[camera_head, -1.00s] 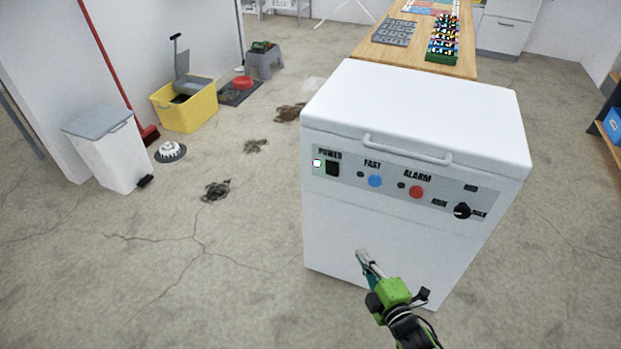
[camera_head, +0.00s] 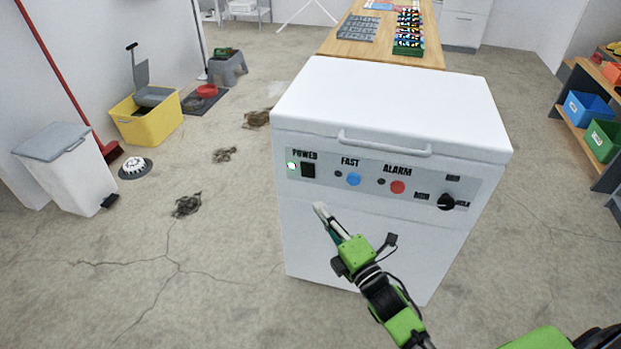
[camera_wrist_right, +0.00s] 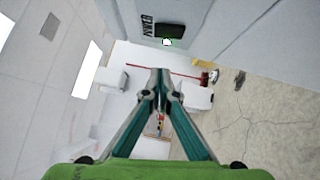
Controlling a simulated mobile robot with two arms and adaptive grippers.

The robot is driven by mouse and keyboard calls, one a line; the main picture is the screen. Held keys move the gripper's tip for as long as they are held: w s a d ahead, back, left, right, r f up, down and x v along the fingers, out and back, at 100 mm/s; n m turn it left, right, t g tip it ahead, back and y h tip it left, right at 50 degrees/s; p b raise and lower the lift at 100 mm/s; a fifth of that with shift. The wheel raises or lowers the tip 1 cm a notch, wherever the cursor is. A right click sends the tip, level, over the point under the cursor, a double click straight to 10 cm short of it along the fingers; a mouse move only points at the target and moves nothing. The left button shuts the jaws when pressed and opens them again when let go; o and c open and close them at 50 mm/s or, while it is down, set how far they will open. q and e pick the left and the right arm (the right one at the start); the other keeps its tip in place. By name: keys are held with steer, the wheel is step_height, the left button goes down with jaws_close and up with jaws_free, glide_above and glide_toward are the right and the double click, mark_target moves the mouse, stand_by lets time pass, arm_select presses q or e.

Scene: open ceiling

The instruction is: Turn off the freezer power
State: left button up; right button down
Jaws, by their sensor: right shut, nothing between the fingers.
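The white chest freezer (camera_head: 380,230) stands in front of me with its lid shut. Its front panel has a black power switch (camera_head: 308,170) under the word POWER, with a green-white lit lamp (camera_head: 292,166) at its left. My right gripper (camera_head: 320,208) is shut and empty, in front of the freezer face, a little below the switch in the picture. In the right wrist view, the shut fingers (camera_wrist_right: 160,74) point forward, and the dark switch (camera_wrist_right: 170,30) and lit lamp (camera_wrist_right: 167,42) show above the tips, apart from them. My left gripper is not in view.
The panel also has a blue FAST button (camera_head: 353,179), a red ALARM button (camera_head: 397,187) and a black knob (camera_head: 446,202). A lid handle (camera_head: 385,145) juts out above. A wooden table (camera_head: 382,52) stands behind. Shelves with bins (camera_head: 588,110) are at right. Floor at left is mostly open.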

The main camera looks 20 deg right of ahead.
steer(key=b, duration=0.1)
glide_toward(305, 167)
steer(key=w+a, duration=0.3)
steer(key=a, duration=0.1)
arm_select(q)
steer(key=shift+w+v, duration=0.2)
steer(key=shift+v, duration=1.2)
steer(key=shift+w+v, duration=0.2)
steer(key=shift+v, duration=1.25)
arm_select(e)
steer(key=shift+w+d+r, duration=0.2)
steer(key=shift+w+d, duration=1)
steer(key=shift+w, duration=0.25)
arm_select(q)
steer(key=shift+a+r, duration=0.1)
arm_select(e)
steer(key=shift+w+d+r, duration=0.1)
steer(key=shift+w+r, duration=0.05)
steer(key=shift+r, duration=0.05)
steer(key=shift+w+d+r, duration=0.1)
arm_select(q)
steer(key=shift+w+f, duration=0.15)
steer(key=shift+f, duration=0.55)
